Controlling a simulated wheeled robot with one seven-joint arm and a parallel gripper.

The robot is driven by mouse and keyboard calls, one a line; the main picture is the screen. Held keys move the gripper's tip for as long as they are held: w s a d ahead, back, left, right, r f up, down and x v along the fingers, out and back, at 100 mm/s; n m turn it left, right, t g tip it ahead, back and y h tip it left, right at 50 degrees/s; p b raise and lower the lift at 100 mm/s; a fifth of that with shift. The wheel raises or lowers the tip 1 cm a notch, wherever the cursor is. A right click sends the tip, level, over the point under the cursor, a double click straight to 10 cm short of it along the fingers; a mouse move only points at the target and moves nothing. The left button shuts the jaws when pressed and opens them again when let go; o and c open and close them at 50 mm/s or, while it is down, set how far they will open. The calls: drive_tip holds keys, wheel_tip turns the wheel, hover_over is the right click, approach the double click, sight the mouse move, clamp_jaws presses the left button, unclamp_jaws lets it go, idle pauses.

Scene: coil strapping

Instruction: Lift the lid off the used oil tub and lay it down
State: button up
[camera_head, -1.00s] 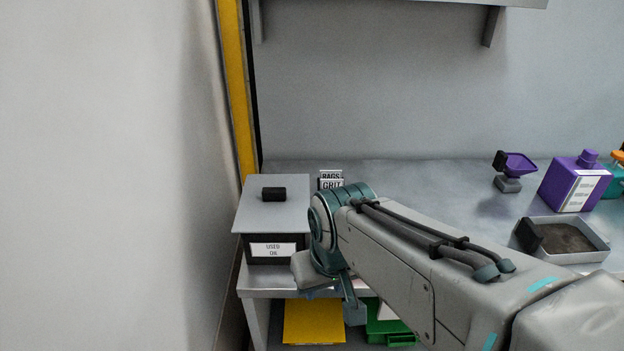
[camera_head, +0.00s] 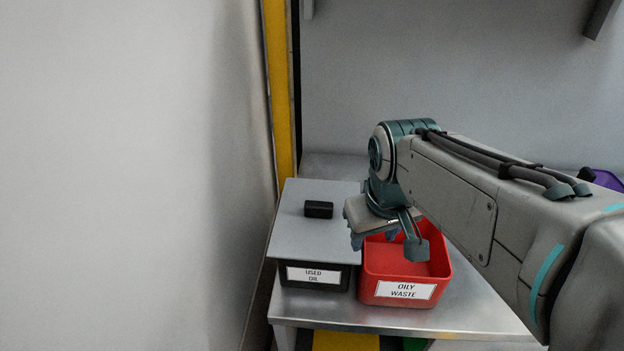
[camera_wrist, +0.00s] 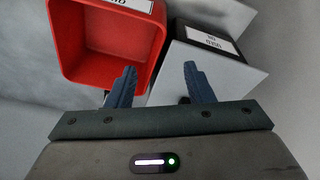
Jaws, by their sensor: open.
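The used oil tub (camera_head: 294,276) is dark with a white label and stands at the left end of the metal bench. Its flat grey lid (camera_head: 290,240) lies on top, with a black block handle (camera_head: 319,209). The tub's label (camera_wrist: 209,44) and the lid (camera_wrist: 225,72) also show in the wrist view, at right. My gripper (camera_head: 374,239) is to the right of the handle, above the red bin beside the tub. In the wrist view my gripper (camera_wrist: 160,82) is open and empty, its fingers apart. The right finger partly covers the lid.
The red oily waste bin (camera_head: 405,291) stands close against the tub's right side; it also fills the upper left of the wrist view (camera_wrist: 75,75). A yellow post (camera_head: 279,90) and a wall bound the left. A purple item (camera_head: 606,180) shows behind my arm.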

drive_tip(key=w+a+r+n+g+b, duration=0.1)
drive_tip(key=w+a+r+n, duration=0.3)
drive_tip(key=w+r+n, duration=0.15)
drive_tip(key=w+a+r+n+g, duration=0.1)
drive_tip(key=w+a+r+n, duration=0.3)
drive_tip(key=w+n, duration=0.3)
drive_tip(key=b, duration=0.1)
hover_over(319, 204)
drive_tip(key=shift+n, duration=0.45)
drive_tip(key=f, duration=0.8)
drive_tip(key=shift+w+a, duration=0.25)
drive_tip(key=shift+a, duration=0.05)
drive_tip(key=f, duration=0.4)
drive_tip(key=shift+s+d, duration=0.25)
drive_tip(key=shift+f, duration=0.6)
clamp_jaws()
